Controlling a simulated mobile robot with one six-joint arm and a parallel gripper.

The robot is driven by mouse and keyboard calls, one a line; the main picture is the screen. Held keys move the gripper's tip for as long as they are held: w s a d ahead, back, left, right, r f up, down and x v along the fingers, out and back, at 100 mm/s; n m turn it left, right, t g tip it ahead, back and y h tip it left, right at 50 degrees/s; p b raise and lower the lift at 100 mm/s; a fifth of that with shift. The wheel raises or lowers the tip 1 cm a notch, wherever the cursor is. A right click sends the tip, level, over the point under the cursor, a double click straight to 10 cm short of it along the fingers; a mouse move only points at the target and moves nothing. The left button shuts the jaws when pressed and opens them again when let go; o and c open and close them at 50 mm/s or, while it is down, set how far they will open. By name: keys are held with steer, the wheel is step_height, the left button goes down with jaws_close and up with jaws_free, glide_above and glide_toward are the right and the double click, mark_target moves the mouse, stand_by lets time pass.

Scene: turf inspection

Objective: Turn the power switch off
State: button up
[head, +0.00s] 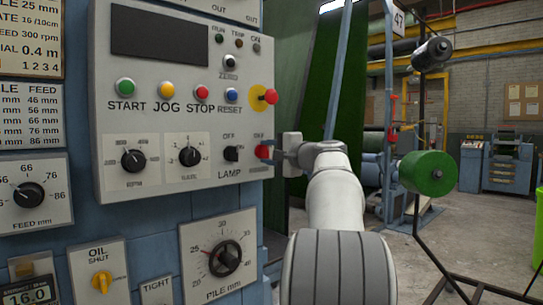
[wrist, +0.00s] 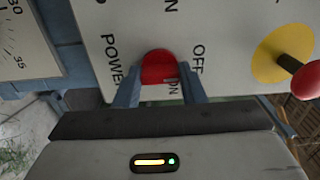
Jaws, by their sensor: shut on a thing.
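The power switch is a red knob (head: 262,152) at the lower right of the grey control panel (head: 150,75), right of the LAMP knob. In the wrist view the red knob (wrist: 158,67) sits between my two fingers, with POWER printed to its left, OFF to its right and ON just below it. My gripper (head: 279,150) reaches the panel from the right and is shut on this knob; its fingers (wrist: 159,80) flank it in the wrist view. The knob's exact pointing is hard to read, as the fingers cover part of it.
A red mushroom button (head: 270,96) on a yellow disc stands out just above the switch. The black LAMP knob (head: 232,153) is close on the left, and the PILE dial (head: 226,257) is below. A green roll (head: 427,172) on a stand is at the right, with open floor beyond.

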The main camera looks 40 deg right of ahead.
steer(key=o, duration=1)
steer(key=shift+s, duration=0.1)
steer(key=s, duration=0.7)
steer(key=shift+s+d, duration=0.3)
steer(key=shift+s+f, duration=0.1)
